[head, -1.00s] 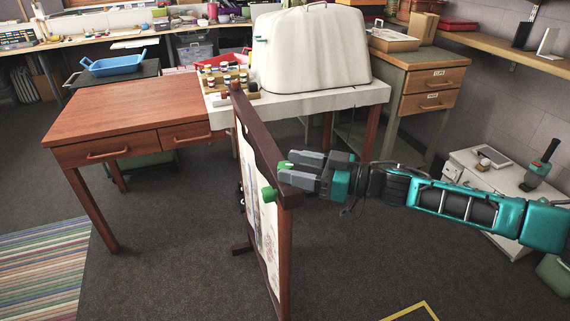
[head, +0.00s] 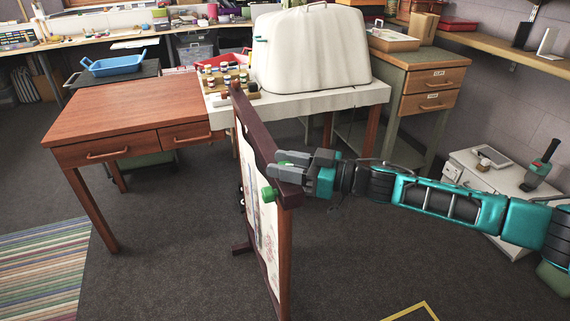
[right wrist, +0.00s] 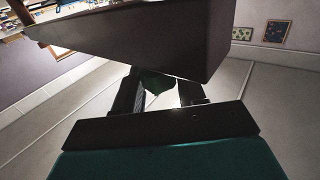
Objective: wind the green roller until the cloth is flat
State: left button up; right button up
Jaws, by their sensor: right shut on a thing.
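A dark wooden stand frame (head: 267,150) stands upright on the carpet and holds a pale printed cloth (head: 268,235), seen at a steep slant. Whether the cloth is slack or flat cannot be told. A green knob (head: 269,194) shows at the frame's near end. Another green knob, on the right side of the top bar, is between the fingers of my right gripper (head: 284,164). In the right wrist view this green roller knob (right wrist: 157,84) shows dark between the two fingers, which are shut on it. My left gripper is not in view.
A brown desk (head: 135,105) stands behind the frame at left. A white table with a covered sewing machine (head: 310,50) and several small jars stands behind. A white cabinet (head: 500,172) is at right. The carpet around the frame's foot is clear.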

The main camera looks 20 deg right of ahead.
jog(key=shift+c, duration=0.6)
jog(key=shift+s+a+r+m+t+h+p, duration=0.15)
jog(key=shift+m+t+h+p, duration=0.2)
jog(key=shift+p, duration=0.25)
jog(key=shift+m+t+h+p, duration=0.25)
jog(key=shift+t+p, duration=0.1)
jog(key=m+t+h+p, duration=0.2)
jog(key=shift+m+t+h, duration=0.3)
jog(key=shift+h, duration=0.1)
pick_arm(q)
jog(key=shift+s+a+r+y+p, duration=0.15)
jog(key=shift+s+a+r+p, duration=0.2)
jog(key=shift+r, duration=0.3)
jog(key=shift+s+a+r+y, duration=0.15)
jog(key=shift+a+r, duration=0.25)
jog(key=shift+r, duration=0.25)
pick_arm(e)
jog(key=shift+m+t+h, duration=0.6)
jog(key=shift+h, duration=0.3)
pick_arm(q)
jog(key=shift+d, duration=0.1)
pick_arm(e)
jog(key=o, duration=0.9)
